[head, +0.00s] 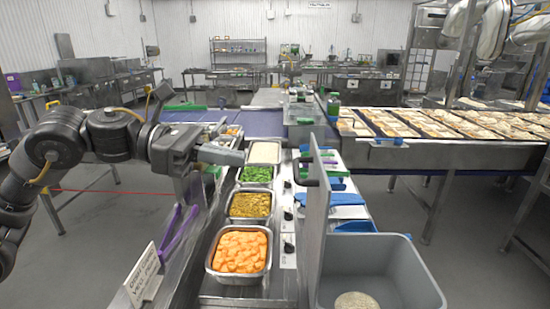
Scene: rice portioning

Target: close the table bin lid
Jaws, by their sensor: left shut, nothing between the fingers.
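The grey table bin (415,262) stands at the bottom right, with a round patch of pale rice on its floor. Its grey lid (314,225) stands upright along the bin's left side, so the bin is open on top. My left gripper (240,157) is shut and empty. It points right, above the row of food pans, to the left of the lid and farther back, apart from it. My right gripper is not in view.
Steel pans of orange cubes (240,250), yellow-brown food (250,205), green food (256,174) and white food (265,152) line the counter left of the lid. Purple tongs (177,235) and a white sign (143,272) are at the left. A conveyor (460,156) with filled trays crosses behind.

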